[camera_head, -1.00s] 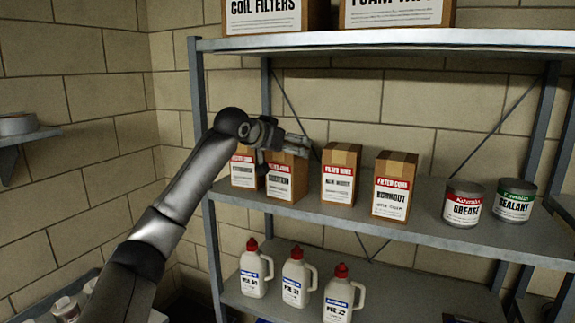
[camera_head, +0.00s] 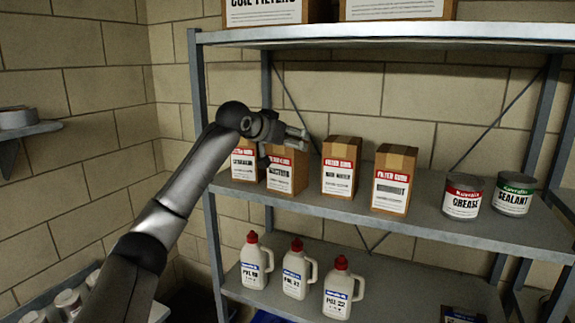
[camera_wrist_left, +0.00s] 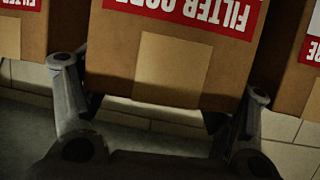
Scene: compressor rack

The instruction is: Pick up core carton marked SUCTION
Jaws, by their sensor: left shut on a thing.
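The carton marked SUCTION (camera_head: 286,173) is brown with a red and white label, second from the left on the middle shelf (camera_head: 455,226). Its small lettering is blurred, but reads like SUCTION. My left gripper (camera_head: 287,148) is at its top and shut on it; the arm covers part of the top. The carton appears upright on the shelf. In the left wrist view the held carton (camera_wrist_left: 170,65) shows upside down between the two fingers, with FILTER CORE on its red band. My right gripper is not in view.
Similar filter cartons stand close on the left (camera_head: 244,163) and right (camera_head: 341,167), with another (camera_head: 393,180) further right. A grease can (camera_head: 463,197) and sealant can (camera_head: 514,195) stand beyond. White bottles (camera_head: 296,270) are on the shelf below. The upper shelf (camera_head: 400,37) runs overhead.

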